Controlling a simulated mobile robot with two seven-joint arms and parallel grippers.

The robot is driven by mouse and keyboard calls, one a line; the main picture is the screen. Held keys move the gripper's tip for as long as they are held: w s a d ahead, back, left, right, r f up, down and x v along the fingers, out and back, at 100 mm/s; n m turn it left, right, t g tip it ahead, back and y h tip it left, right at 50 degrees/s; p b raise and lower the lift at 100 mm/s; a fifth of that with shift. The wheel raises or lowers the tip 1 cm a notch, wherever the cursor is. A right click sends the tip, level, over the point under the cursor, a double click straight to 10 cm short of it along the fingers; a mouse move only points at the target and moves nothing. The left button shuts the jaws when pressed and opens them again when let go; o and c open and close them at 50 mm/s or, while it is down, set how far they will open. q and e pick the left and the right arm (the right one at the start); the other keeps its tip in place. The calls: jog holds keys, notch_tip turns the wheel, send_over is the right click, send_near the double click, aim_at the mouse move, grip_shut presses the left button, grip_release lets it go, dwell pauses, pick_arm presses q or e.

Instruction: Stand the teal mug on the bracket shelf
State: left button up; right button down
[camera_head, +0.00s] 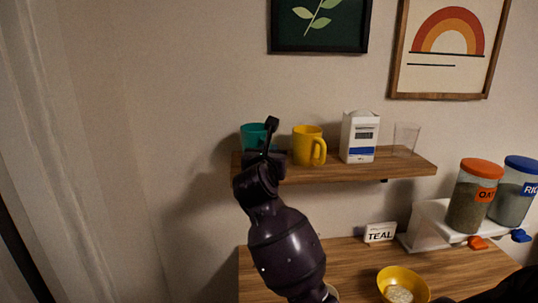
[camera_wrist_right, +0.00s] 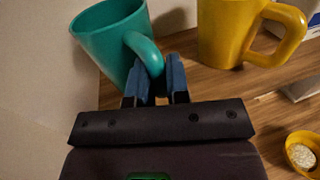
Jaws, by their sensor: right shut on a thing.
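The teal mug (camera_head: 251,134) is at the left end of the wooden bracket shelf (camera_head: 380,166). It looks upright in the head view. My right gripper (camera_head: 268,138) covers its lower part, so I cannot tell whether its base touches the board. In the right wrist view the teal mug (camera_wrist_right: 108,38) shows with its handle between the fingers of my right gripper (camera_wrist_right: 160,72), which is shut on it. My left gripper is not in view.
A yellow mug (camera_head: 305,146) stands close on the right, then a white carton (camera_head: 359,138) and a clear glass (camera_head: 405,139). Below are a TEAL sign (camera_head: 380,233), a yellow bowl (camera_head: 419,284) and dispensers with orange (camera_head: 482,168) and blue (camera_head: 522,164) lids.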

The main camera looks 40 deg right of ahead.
jog(key=shift+f, duration=0.3)
jog(key=shift+f, duration=0.2)
jog(key=c, duration=1.1)
grip_release()
jog(key=shift+r, duration=0.1)
jog(key=shift+s+a+r, duration=0.1)
jog(key=shift+a, duration=0.05)
jog(key=b+v, duration=0.2)
jog(key=v, duration=0.9)
jog(key=shift+s+a, duration=0.2)
jog(key=shift+s, duration=0.1)
